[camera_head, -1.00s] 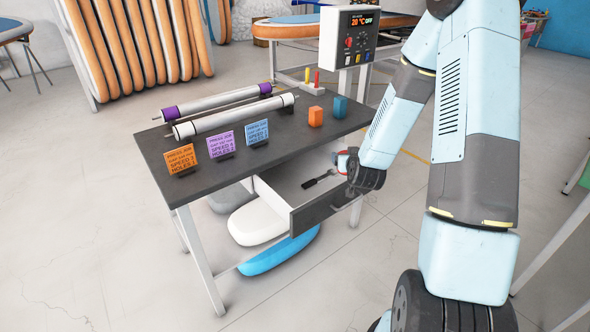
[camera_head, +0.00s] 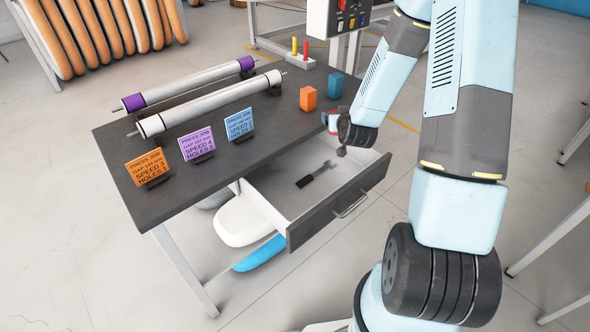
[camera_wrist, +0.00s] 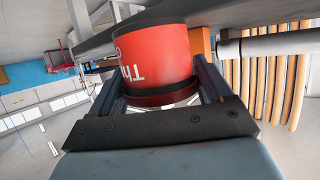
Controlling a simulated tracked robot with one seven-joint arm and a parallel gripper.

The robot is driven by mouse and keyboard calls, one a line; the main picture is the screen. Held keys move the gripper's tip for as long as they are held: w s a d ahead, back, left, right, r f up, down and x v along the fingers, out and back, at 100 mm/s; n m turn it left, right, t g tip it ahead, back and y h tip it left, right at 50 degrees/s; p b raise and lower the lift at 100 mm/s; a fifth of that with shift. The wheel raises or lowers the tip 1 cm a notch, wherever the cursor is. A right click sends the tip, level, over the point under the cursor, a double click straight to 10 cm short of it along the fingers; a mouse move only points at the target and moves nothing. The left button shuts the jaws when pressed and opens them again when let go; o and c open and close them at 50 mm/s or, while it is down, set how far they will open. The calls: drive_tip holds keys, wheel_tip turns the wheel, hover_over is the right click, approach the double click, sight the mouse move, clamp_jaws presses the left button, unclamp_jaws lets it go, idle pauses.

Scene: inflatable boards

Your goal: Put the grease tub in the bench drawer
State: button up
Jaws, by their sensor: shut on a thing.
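The bench drawer (camera_head: 320,200) is pulled out from under the dark bench top (camera_head: 200,150), with a dark tool (camera_head: 316,175) lying in it. The grease tub is red with white lettering in the wrist view (camera_wrist: 155,58), between the two fingers of my gripper (camera_wrist: 160,95). In the head view only a small red and white part of the tub (camera_head: 332,121) shows beside my wrist, near the right end of the bench top. My gripper is shut on the tub.
Orange (camera_head: 307,98) and blue (camera_head: 335,86) blocks stand on the bench's right end. Two rollers (camera_head: 210,103) and three sign cards (camera_head: 196,145) occupy the rest. A control box (camera_head: 345,18) stands behind. The drawer floor is mostly bare around the tool.

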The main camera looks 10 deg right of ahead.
drive_tip(key=s+a+n+g+y, duration=0.1)
drive_tip(key=a+n+g+y, duration=0.1)
drive_tip(key=a, duration=0.3)
drive_tip(key=s+a+r+n+g+y, duration=0.1)
drive_tip(key=s+a+n+y, duration=0.1)
drive_tip(key=a+n+y, duration=0.3)
drive_tip(key=s+a+r+n+g+y, duration=0.1)
drive_tip(key=a+n+g+y, duration=0.1)
drive_tip(key=a, duration=0.4)
drive_tip(key=shift+s+r+n+g+y, duration=0.15)
drive_tip(key=shift+n+g+y, duration=0.15)
drive_tip(key=shift+n+y, duration=0.65)
drive_tip(key=s+a+f+n+g+y, duration=0.1)
drive_tip(key=s+f+n+g, duration=0.1)
drive_tip(key=s+n+g, duration=0.5)
drive_tip(key=s+f+n+g+y, duration=0.1)
drive_tip(key=s+f+n+g, duration=0.1)
drive_tip(key=s+n+g, duration=0.5)
drive_tip(key=shift+s+a+f+m+t, duration=0.1)
drive_tip(key=shift+s+f+m+t, duration=0.3)
drive_tip(key=shift+f, duration=1.2)
drive_tip(key=shift+s+d+f+m+t, duration=0.15)
drive_tip(key=shift+f+m, duration=0.4)
drive_tip(key=shift+f, duration=1.05)
drive_tip(key=shift+s+a+f+m+t, duration=0.15)
drive_tip(key=shift+s+f+m, duration=0.25)
drive_tip(key=shift+f, duration=1.2)
drive_tip(key=shift+w+f, duration=0.1)
drive_tip(key=shift+f, duration=0.5)
drive_tip(key=o, duration=1.1)
